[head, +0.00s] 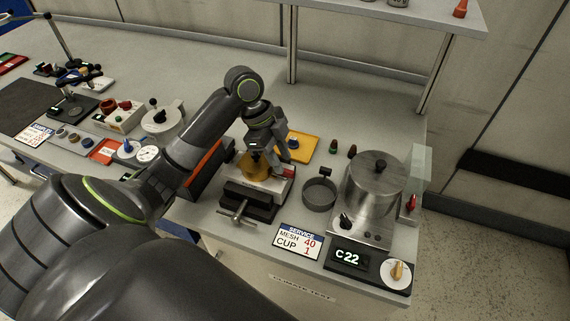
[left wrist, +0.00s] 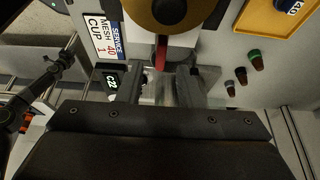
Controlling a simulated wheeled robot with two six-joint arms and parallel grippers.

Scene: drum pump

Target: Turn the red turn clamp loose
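The red turn clamp (head: 288,172) is a small red lever on the right side of a brass, round-topped part (head: 256,168), which sits on the block of a grey vise (head: 250,196). In the left wrist view the red lever (left wrist: 160,52) points from beneath the brass disc (left wrist: 168,14) towards my gripper. My left gripper (head: 268,158) is over the vise and hides part of the brass part. In the left wrist view my left gripper's fingers (left wrist: 161,80) are apart, with the lever's end around their tips and gaps on both sides. My right gripper is not in view.
A steel pot (head: 373,186) on a base and a round mesh cup (head: 320,194) stand right of the vise. A yellow tray (head: 302,148) lies behind. A service card (head: 298,241) and a C22 display (head: 348,258) are at the front edge.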

